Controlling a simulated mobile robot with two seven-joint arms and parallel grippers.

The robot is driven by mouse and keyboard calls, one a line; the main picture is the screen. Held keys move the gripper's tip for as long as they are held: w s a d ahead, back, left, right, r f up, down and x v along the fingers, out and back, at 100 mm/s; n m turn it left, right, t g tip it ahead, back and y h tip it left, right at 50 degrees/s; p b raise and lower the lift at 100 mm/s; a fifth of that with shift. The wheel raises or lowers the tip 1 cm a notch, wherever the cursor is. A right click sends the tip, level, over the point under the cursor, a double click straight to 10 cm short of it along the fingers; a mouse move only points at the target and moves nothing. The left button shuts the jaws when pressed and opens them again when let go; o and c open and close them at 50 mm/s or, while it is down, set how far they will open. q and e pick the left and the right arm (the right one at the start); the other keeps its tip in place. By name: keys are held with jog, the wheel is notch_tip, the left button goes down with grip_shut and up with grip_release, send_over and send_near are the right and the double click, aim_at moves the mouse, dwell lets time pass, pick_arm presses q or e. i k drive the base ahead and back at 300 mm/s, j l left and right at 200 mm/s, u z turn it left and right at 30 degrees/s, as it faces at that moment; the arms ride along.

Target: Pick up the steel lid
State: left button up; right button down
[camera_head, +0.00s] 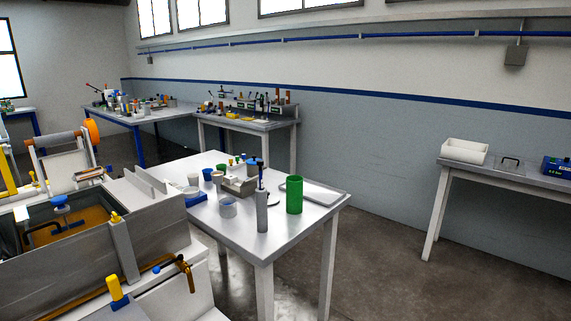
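A flat grey plate with a dark bar handle, which looks like the steel lid (511,167), lies on the right-hand table (468,170). It sits between a white open box (464,152) and a blue device (558,167). It is small in the view, so its edges are hard to make out. Neither of my grippers shows in the head view.
A steel table (300,219) with a green cylinder (294,195), a grey bottle (262,212) and cups stands in the middle. A bath (70,270) with amber liquid fills the lower left. Open floor (390,240) lies between the middle and right tables.

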aim_at(501, 163)
jog(key=z, duration=1.4)
jog(key=i+l+z, duration=0.15)
jog(key=i+z, duration=0.15)
jog(key=i, duration=0.35)
jog(key=i+z, duration=0.25)
jog(key=i, duration=2.55)
jog(key=i+u, duration=0.25)
jog(key=i, duration=0.25)
jog(key=i+l+u, duration=0.25)
jog(key=i, duration=0.25)
jog(key=i+l+u, duration=0.25)
jog(key=i, duration=0.25)
